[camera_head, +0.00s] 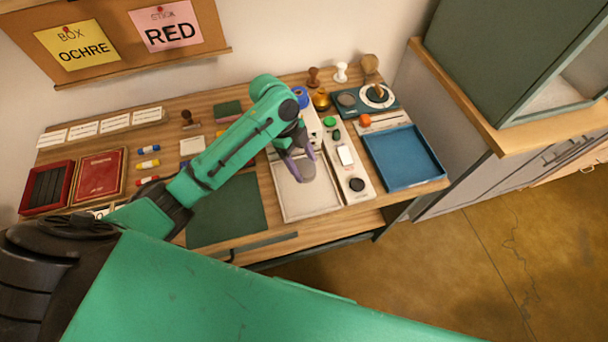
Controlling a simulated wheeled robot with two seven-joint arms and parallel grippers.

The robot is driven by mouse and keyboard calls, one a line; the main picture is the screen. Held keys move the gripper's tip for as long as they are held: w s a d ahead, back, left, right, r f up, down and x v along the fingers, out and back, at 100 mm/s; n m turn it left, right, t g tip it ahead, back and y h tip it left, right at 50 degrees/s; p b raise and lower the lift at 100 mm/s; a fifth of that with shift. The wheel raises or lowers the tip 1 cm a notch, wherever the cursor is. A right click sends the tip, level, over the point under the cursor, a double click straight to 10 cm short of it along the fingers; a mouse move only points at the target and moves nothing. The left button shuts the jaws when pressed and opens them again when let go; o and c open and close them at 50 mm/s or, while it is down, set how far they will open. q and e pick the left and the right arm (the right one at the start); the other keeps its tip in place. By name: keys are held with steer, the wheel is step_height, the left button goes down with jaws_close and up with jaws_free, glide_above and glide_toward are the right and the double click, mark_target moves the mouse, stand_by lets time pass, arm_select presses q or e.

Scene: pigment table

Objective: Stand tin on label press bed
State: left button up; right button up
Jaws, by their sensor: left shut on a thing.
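My left gripper (299,167), with purple-grey fingers, reaches in from the left and is shut on a grey round tin (305,171). The fingers and wrist hide part of the tin. The tin is over a pale, shallow, rimmed tray (310,210); I cannot tell whether it touches it. Just right of it is a narrow white panel (358,196) with green and black round parts and a white block. I cannot tell for sure which of these is the label press bed. My right gripper is not in view.
A blue tray (402,157) stands at the table's right end. A dark green mat (228,212) lies left of the pale tray. Stamps and a brush (369,64) stand along the back. A red book (100,176) lies at the left. Notes reading OCHRE and RED hang above.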

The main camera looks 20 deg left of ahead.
arm_select(q)
step_height(320, 180, down, 6)
steer(key=shift+f, duration=0.35)
steer(key=shift+f, duration=0.15)
steer(key=o, duration=1.4)
steer(key=shift+r, duration=0.2)
steer(key=b+v, duration=0.1)
steer(key=v, duration=1.1)
